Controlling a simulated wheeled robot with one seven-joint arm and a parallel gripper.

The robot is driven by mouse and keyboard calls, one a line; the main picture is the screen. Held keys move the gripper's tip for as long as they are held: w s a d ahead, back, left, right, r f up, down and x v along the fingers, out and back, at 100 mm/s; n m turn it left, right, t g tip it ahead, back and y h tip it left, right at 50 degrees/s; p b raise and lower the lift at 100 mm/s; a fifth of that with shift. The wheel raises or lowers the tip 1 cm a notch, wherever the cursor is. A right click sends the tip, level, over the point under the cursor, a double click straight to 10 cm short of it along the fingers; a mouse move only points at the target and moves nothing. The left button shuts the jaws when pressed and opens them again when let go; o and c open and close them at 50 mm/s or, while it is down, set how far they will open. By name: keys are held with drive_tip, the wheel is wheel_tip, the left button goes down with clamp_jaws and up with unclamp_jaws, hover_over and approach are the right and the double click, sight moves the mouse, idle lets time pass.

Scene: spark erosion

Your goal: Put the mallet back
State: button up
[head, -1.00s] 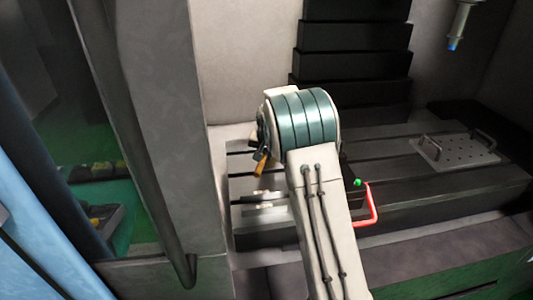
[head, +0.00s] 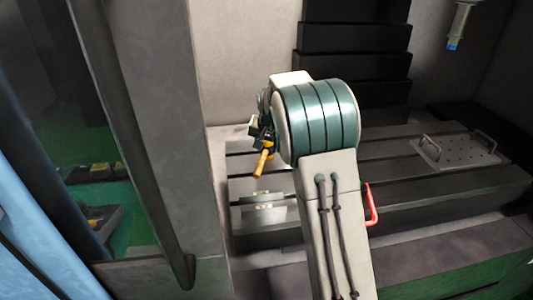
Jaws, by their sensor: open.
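A wooden-coloured handle (head: 262,163), which looks like the mallet's, shows just left of my arm's teal joint, over the dark slotted table (head: 420,190). Its upper end runs into dark and yellow parts, and I cannot make out a mallet head. My gripper (head: 259,138) is only partly seen, beside the top of this handle and largely covered by my own arm. It is open. I cannot tell whether the handle touches the fingers or what it rests on.
A grey metal block (head: 263,202) sits at the table's left front. A perforated plate with two handles (head: 456,151) lies at the right. A red bent bar (head: 372,206) shows right of my arm. A blue-tipped spindle (head: 454,40) hangs above. A grey door post (head: 155,120) stands left.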

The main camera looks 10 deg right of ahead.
drive_tip(key=s+d+r+n, duration=0.1)
drive_tip(key=s+r, duration=0.3)
drive_tip(key=s, duration=0.6)
drive_tip(key=s+r+n, duration=0.1)
drive_tip(key=s+r, duration=0.3)
drive_tip(key=s, duration=0.6)
drive_tip(key=s+f+n+g, duration=0.1)
drive_tip(key=s+f+n, duration=0.2)
drive_tip(key=s, duration=1.6)
drive_tip(key=shift+s+d+f+g, duration=0.4)
drive_tip(key=shift+d+f, duration=0.05)
drive_tip(key=shift+f, duration=0.1)
